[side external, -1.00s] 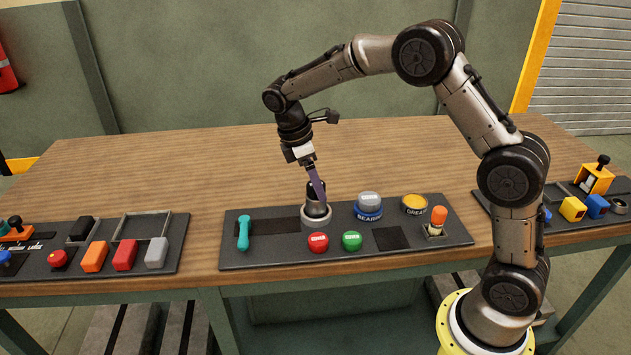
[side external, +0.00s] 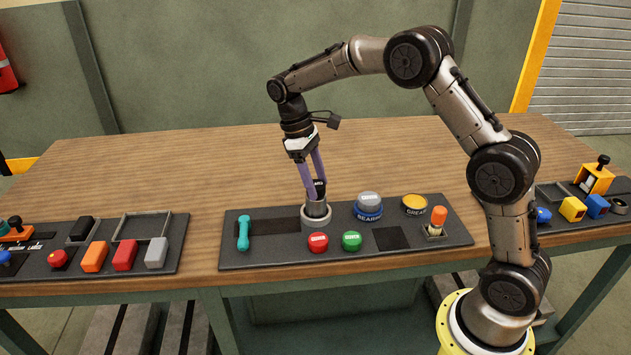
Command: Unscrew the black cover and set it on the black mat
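The black cover (side external: 320,188) is a small dark cap with pale lettering. It sits at the top of a grey metal cylinder (side external: 316,209), which stands upright in a round grey seat on the middle board. My gripper (side external: 315,189) points down from above, with its two purple fingers on either side of the cover. The left finger hides part of the cover. I cannot tell whether the fingers press on it or stand slightly apart. The black mat (side external: 390,238) is a flat, empty dark square at the right front of the same board.
On the middle board are a teal handle (side external: 243,233), red (side external: 317,242) and green (side external: 351,241) buttons, a blue-and-grey bearing container (side external: 369,205), a yellow grease tin (side external: 414,205) and an orange-topped peg (side external: 438,217). Other boards lie left and right. The table behind is clear.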

